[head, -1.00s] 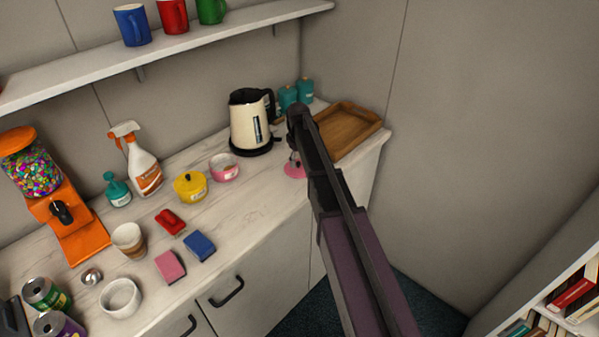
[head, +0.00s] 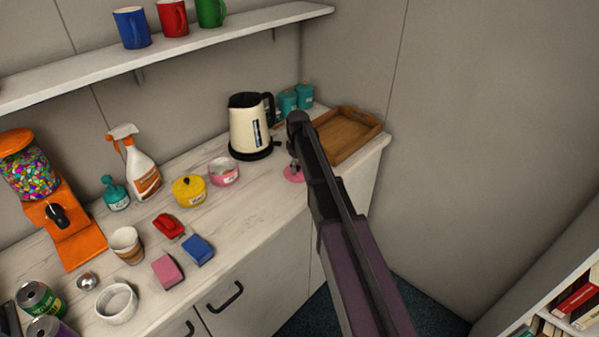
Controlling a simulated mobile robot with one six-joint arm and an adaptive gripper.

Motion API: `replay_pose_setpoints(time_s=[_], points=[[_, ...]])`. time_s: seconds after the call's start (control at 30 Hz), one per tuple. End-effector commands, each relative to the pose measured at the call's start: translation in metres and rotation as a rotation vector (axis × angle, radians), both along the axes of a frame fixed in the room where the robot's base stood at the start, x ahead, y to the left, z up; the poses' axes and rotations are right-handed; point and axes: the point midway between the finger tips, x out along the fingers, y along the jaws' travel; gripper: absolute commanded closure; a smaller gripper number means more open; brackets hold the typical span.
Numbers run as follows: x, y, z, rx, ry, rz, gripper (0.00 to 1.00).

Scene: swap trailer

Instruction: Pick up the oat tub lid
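A flat pink lid (head: 293,175) lies on the pale counter near its front edge, partly hidden by my arm; it looks like the oat tub lid, though no writing on it can be read. An open pink tub (head: 224,174) with a white label stands to its left. My gripper (head: 294,167) points down at the lid, right above or touching it. It is small and mostly covered by my arm, so I cannot see whether its fingers are open or closed on the lid.
A cream kettle (head: 248,130) stands behind the pink tub. A wooden tray (head: 347,150) lies right of my arm, with teal canisters (head: 288,101) behind. A yellow lidded pot (head: 188,192), sponges and a red item (head: 168,226) are left.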

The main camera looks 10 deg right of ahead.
Motion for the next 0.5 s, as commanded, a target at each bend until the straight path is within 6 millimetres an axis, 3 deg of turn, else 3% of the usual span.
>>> replay_pose_setpoints(time_s=[0.03, 0.1, 0.13, 0.5], points=[[0.0, 0.0001, 0.0, 0.0, 0.0, 0.0, 0.76], [-0.0001, 0.0001, 0.0, 0.0, 0.0, 0.0, 0.96], [-0.0001, 0.0001, 0.0, 0.0, 0.0, 0.0, 1.0], [0.0001, -0.0001, -0.0001, 0.0, 0.0, 0.0, 1.0]])
